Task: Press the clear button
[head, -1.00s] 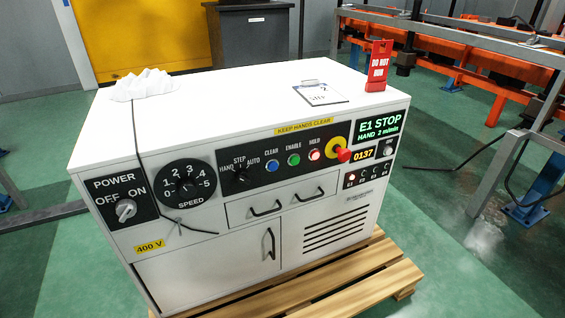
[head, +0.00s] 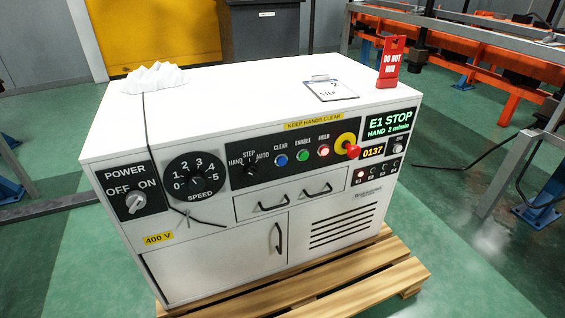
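The blue clear button (head: 281,160) sits on the black panel strip on the front of the white control cabinet (head: 240,85), under the label CLEAR. The green enable button (head: 302,155) and the red, lit-looking hold button (head: 323,150) are to its right. A black mode selector (head: 250,168) is to its left. The green-lettered display (head: 388,123) reads E1 STOP, HAND 2 m/min. Neither of my grippers shows in the head view. Nothing covers the clear button.
A red mushroom stop button (head: 350,149) on a yellow disc juts out right of the hold button. A dark cord (head: 150,140) hangs over the cabinet front near the speed dial (head: 195,177). A clipboard (head: 331,90) and a red tag (head: 391,62) are on top. A pallet (head: 330,285) is below.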

